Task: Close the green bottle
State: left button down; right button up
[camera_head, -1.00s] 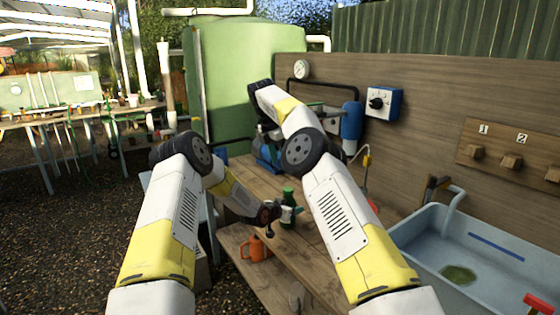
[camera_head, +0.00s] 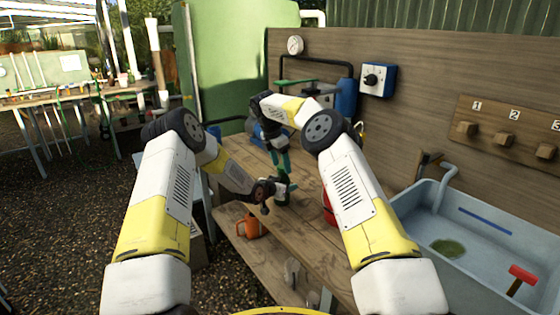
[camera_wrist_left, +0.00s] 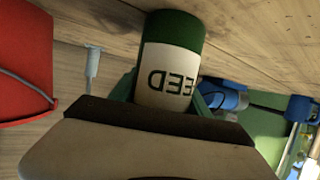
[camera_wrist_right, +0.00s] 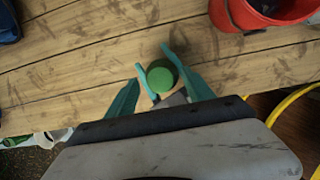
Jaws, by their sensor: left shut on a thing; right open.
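The green bottle (camera_head: 282,199) stands upright on the wooden bench (camera_head: 325,240). My left gripper (camera_head: 270,190) is shut on the bottle from the side. My right gripper (camera_head: 281,163) is open and points down just above the bottle. In the right wrist view a round green top (camera_wrist_right: 159,76) lies between and slightly beyond its fingers, with the left gripper's fingers beside it. I cannot tell whether that top is a seated cap.
A red bucket (camera_wrist_right: 265,12) stands on the bench close to the bottle. An orange mug (camera_head: 249,227) is on the lower shelf. A blue-grey sink (camera_head: 480,250) with a red-headed tool (camera_head: 521,275) is at the right. The wooden wall (camera_head: 420,120) bounds the back.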

jog(key=shift+c, duration=0.2)
grip_shut()
jog(key=shift+w+f+m+h, duration=0.1)
jog(key=shift+w+m+h, duration=0.15)
jog(key=shift+m, duration=0.75)
jog(key=shift+s+m+g, duration=0.1)
jog(key=shift+m+g, duration=0.3)
jog(key=shift+m, duration=0.2)
jog(key=shift+c, duration=0.3)
grip_release()
